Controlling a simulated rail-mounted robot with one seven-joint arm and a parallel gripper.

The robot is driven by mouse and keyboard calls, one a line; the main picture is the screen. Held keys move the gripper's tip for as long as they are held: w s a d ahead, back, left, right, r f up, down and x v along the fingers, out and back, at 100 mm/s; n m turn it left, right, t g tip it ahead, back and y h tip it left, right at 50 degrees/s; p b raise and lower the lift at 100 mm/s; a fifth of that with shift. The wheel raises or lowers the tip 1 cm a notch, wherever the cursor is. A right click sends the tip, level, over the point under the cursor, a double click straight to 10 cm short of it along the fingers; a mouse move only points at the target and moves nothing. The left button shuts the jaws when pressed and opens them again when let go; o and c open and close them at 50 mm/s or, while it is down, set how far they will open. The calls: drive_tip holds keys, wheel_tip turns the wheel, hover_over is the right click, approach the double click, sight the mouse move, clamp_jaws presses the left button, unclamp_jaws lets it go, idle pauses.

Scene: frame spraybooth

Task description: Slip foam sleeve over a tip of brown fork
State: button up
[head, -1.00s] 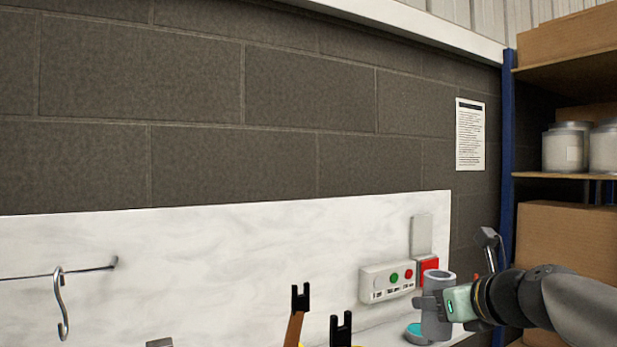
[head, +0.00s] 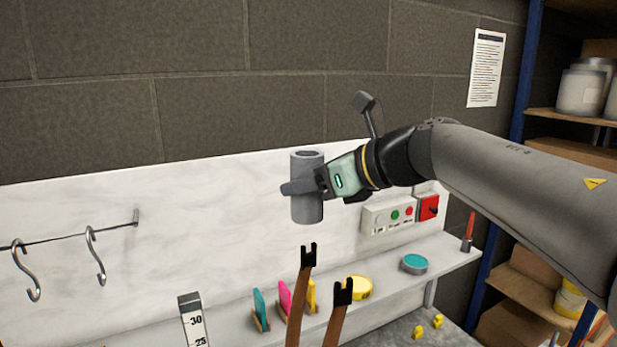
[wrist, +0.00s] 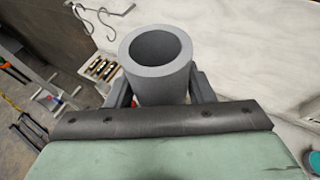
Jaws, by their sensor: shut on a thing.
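The grey foam sleeve (head: 308,208) is an upright hollow tube in the head view. My gripper (head: 302,187) is shut around its side and holds it in the air; the open top of the sleeve shows in the wrist view (wrist: 160,88) between the two fingers. The brown fork (head: 300,290) has two prongs with black notched tips. The left tip (head: 308,254) appears just below the sleeve in the picture, with a gap between them. The right tip (head: 343,292) is lower and bare. The fork's lower part is out of frame.
A shelf behind the fork carries colored pieces (head: 284,296), a yellow tape roll (head: 358,288) and a teal-topped tin (head: 414,263). A control box (head: 388,217) is on the white panel. Hooks (head: 95,255) hang from a rail at left. A ruler (head: 192,320) stands lower left.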

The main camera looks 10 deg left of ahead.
drive_tip(key=b, duration=0.4)
hover_over(311, 248)
drive_tip(key=shift+a+f, duration=0.15)
drive_tip(key=shift+f, duration=2)
drive_tip(key=shift+f, duration=0.15)
drive_tip(key=shift+f, duration=0.3)
drive_tip(key=shift+f+b, duration=3.2)
drive_tip(key=shift+f, duration=0.4)
drive_tip(key=o, duration=1)
drive_tip(key=shift+r, duration=0.1)
